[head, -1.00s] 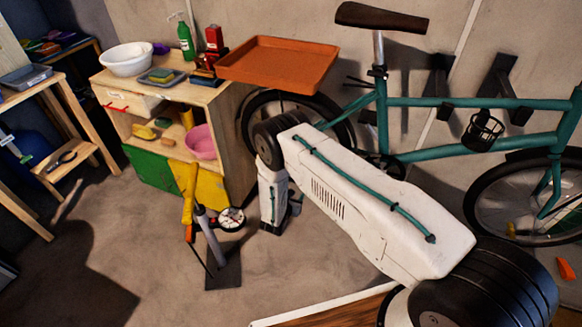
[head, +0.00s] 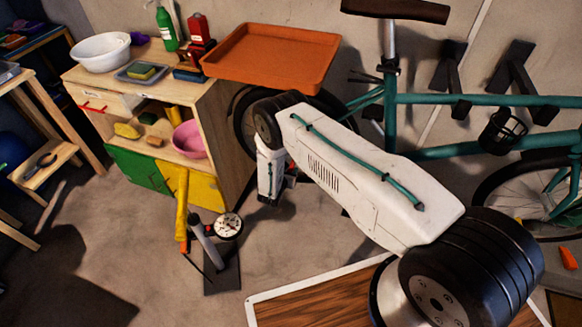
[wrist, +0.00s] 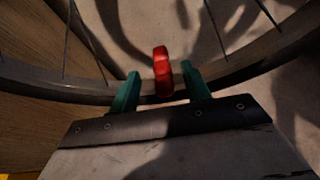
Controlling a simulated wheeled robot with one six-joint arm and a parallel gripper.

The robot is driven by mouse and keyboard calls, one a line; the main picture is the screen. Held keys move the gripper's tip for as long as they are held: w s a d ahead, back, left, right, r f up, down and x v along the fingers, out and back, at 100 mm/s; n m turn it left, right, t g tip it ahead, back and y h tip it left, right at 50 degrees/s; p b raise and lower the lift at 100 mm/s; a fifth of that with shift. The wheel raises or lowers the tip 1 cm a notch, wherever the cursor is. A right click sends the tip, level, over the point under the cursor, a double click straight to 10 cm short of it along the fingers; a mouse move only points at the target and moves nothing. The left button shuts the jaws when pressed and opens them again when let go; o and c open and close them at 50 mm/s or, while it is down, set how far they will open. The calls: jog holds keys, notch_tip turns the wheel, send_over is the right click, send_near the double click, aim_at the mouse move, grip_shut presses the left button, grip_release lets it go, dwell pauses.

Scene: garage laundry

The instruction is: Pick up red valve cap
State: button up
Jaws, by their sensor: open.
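The red valve cap (wrist: 162,66) shows in the wrist view, upright, at the wheel rim of the bicycle. My gripper (wrist: 160,71) is open, with one green finger on each side of the cap in the picture. A gap shows between the cap and each finger. I cannot tell how deep the cap sits between the fingers. In the head view my arm and gripper reach down in front of the bicycle's wheel, and the cap is hidden there.
The bicycle (head: 480,100) leans along the wall. A wooden cabinet (head: 230,130) stands left of my gripper with an orange tray (head: 270,58) overhanging it. A floor pump (head: 208,245) stands in front. Open floor lies at the left.

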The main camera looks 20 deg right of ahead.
aim_at(291, 165)
jog(key=x, duration=0.4)
jog(key=shift+d+r, duration=0.1)
jog(key=shift+r, duration=0.1)
grip_shut()
jog(key=shift+r, duration=0.15)
